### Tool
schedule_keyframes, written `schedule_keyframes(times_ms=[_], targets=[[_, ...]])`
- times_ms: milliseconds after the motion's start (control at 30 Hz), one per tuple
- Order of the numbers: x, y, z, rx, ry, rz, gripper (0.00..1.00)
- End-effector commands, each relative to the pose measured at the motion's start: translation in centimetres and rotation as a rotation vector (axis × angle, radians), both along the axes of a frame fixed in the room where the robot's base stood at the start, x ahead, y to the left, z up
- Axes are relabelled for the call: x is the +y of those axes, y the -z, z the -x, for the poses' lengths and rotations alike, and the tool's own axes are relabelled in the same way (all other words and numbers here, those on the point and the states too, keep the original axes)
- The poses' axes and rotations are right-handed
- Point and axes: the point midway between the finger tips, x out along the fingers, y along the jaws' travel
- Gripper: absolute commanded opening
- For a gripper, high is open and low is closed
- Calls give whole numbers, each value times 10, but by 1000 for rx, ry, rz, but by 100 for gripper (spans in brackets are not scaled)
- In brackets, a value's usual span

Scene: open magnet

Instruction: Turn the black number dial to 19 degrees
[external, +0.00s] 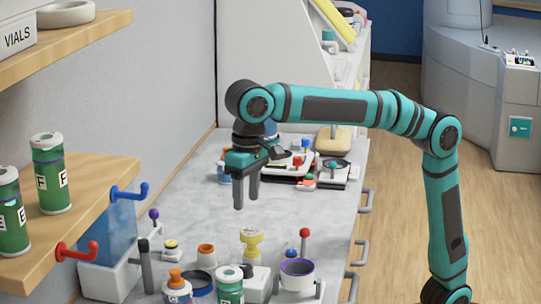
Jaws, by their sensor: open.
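My gripper (246,202) hangs from the teal arm with its fingers pointing down, open and empty above the grey worktop (205,210). I cannot make out the black number dial or any numbers for certain at this size. A small round dark-edged device (335,168) stands at the back right of the worktop, to the right of my gripper and apart from it. A dark round ring (199,283) lies at the front among the bottles. My gripper and wrist cover part of the cluster at the back.
Red, orange and blue-topped items crowd the back and front of the worktop. A yellow piece (251,241) and a red-knobbed stick (305,240) stand near the front. A wooden shelf (100,200) with green bottles and hooks juts in at left. The worktop's middle is clear.

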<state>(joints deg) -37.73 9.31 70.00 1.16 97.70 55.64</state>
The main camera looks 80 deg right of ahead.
Motion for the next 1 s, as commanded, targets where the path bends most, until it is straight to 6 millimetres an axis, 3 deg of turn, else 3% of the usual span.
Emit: schedule_keyframes(times_ms=[267, 1000], targets=[[9, 13, 1, 20, 4, 15, 49], [12, 139, 0, 19, 4, 14, 49]])
